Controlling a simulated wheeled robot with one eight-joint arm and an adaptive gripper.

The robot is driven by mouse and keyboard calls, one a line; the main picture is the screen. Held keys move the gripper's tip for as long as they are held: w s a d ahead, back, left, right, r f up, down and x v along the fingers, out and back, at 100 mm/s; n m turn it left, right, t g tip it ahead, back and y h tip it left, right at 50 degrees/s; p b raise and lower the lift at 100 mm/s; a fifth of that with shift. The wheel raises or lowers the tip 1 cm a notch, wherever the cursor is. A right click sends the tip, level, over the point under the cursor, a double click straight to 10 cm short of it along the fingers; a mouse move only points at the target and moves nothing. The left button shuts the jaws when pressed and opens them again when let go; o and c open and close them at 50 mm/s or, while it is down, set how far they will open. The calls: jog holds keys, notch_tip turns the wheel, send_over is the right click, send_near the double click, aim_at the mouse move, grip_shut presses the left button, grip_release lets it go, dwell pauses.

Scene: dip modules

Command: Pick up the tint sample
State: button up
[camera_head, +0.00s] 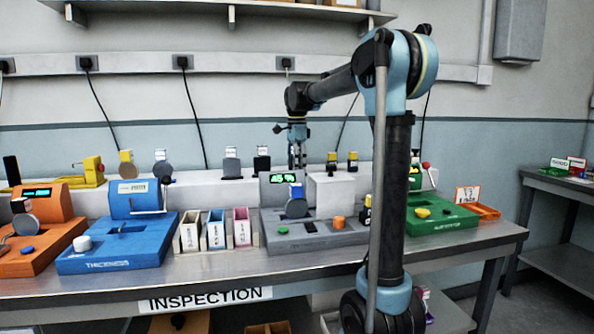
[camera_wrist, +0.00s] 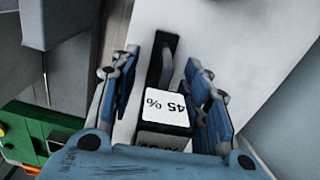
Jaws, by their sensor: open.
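The tint sample appears to be the dark block (camera_wrist: 166,108) with a white label reading "45 %", upside down in the wrist view. A dark upright piece (camera_wrist: 163,55) stands just beyond it. My gripper (camera_wrist: 161,68) is open, with its blue fingers on either side of the sample. A gap shows beside the left finger; whether the right finger touches the block cannot be told. In the head view my gripper (camera_head: 297,157) points down over the white raised shelf at the bench's back. I cannot make out the sample there.
Two dark pieces with white tops, one here (camera_head: 231,163) and one here (camera_head: 262,160), stand left of my gripper. Small yellow-topped black pieces (camera_head: 332,162) stand to its right. A grey station (camera_head: 325,232) with a lit display stands in front. A green station (camera_head: 440,219) is at the right.

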grip_shut()
jog(key=shift+r, duration=0.1)
